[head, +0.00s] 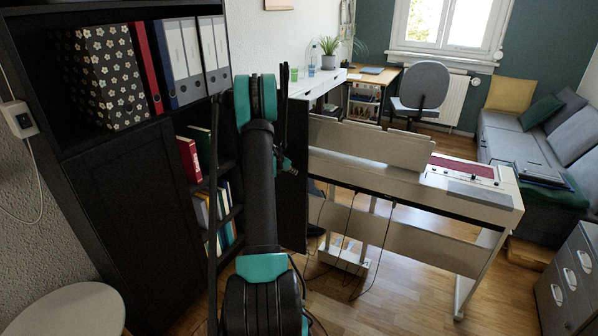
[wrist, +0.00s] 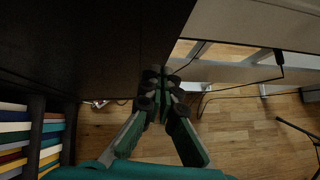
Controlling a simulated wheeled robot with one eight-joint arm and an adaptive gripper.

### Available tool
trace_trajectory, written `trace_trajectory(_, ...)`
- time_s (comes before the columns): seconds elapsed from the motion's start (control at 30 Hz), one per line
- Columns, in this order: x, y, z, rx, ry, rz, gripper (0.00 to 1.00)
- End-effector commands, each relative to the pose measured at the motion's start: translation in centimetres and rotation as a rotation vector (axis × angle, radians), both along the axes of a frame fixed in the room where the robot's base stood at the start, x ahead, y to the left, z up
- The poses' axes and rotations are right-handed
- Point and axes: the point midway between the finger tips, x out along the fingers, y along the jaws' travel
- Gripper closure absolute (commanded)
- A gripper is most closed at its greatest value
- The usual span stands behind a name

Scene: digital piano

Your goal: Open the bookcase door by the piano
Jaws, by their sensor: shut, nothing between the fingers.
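The black bookcase (head: 70,140) stands at the left in the head view. Its right-hand door (head: 296,175) stands swung out from the case, and the shelves behind it show; my arm hides part of the door. In the wrist view the door is the broad dark panel (wrist: 90,45) at the upper left. My gripper (wrist: 153,90) is shut and empty, with its fingertips at the panel's edge; I cannot tell whether they touch it. In the head view my gripper is mostly hidden behind my arm. The left-hand door (head: 130,205) is closed.
The white digital piano (head: 400,180) stands just right of the open door, with cables hanging below. Books (wrist: 30,140) fill the lower shelves. A round pale stool (head: 70,312) is at the lower left. Wooden floor (wrist: 240,130) is clear under the gripper.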

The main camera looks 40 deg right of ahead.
Motion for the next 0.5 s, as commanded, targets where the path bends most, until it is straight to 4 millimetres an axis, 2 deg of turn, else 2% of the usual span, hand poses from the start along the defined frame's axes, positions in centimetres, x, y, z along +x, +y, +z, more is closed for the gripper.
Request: trace_trajectory(0.5,-2.6,5.2,6.0,0.0,0.0,0.0,1.0)
